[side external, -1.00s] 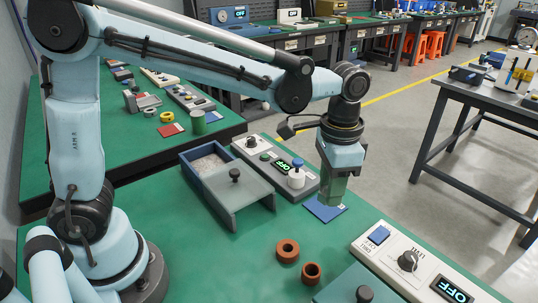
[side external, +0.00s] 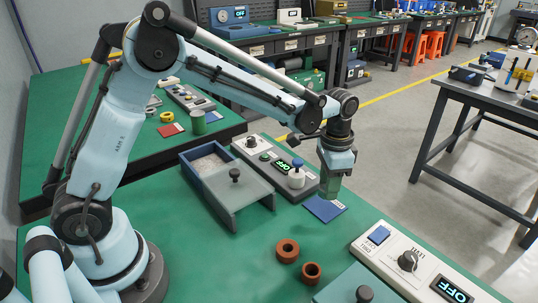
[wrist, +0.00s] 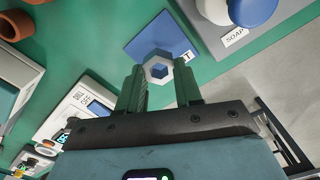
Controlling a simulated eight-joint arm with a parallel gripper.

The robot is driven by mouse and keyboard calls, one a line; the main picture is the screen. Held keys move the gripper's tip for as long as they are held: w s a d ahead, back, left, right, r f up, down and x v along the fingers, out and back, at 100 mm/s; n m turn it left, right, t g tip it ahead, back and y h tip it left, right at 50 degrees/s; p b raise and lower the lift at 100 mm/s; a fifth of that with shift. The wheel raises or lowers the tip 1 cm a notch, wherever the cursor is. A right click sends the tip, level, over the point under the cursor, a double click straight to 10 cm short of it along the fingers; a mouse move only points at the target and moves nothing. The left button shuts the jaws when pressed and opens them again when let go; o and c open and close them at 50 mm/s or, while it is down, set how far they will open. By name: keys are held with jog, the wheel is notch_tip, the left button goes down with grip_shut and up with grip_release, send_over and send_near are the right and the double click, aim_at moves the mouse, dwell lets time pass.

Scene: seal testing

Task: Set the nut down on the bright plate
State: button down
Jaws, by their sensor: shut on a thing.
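The nut (wrist: 151,67) is a pale grey hexagonal ring at the fingertips of my gripper (wrist: 160,88) in the wrist view, with blue showing through its hole. My gripper is shut on it. The plate is a flat blue square (wrist: 138,45) with a white label, behind the nut in that view. In the side external view the plate (side external: 320,211) lies on the green bench, and my gripper (side external: 330,195) points down over its far part. The nut cannot be made out there, and I cannot tell whether it touches the plate.
A control box with a white and blue knob (side external: 296,174) stands close beside the plate. A blue bin (side external: 190,172) with a grey cover is farther left. Two brown rings (side external: 287,251) and a white switch panel (side external: 385,256) are nearer. Green bench around the rings is clear.

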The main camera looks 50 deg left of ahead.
aim_at(325, 206)
jog(key=shift+f, duration=1.85)
jog(key=shift+f, duration=0.15)
jog(key=c, duration=0.8)
grip_release()
jog(key=shift+o, duration=0.2)
notch_tip(325, 206, up, 12)
jog(key=s+a+n+t, duration=0.3)
jog(key=s+a, duration=0.1)
jog(key=s, duration=0.4)
jog(key=s+a+r+n+t, duration=0.1)
jog(key=s+a+n+t, duration=0.2)
jog(key=s, duration=0.5)
jog(key=shift+a+t, duration=0.35)
jog(key=shift+t, duration=0.25)
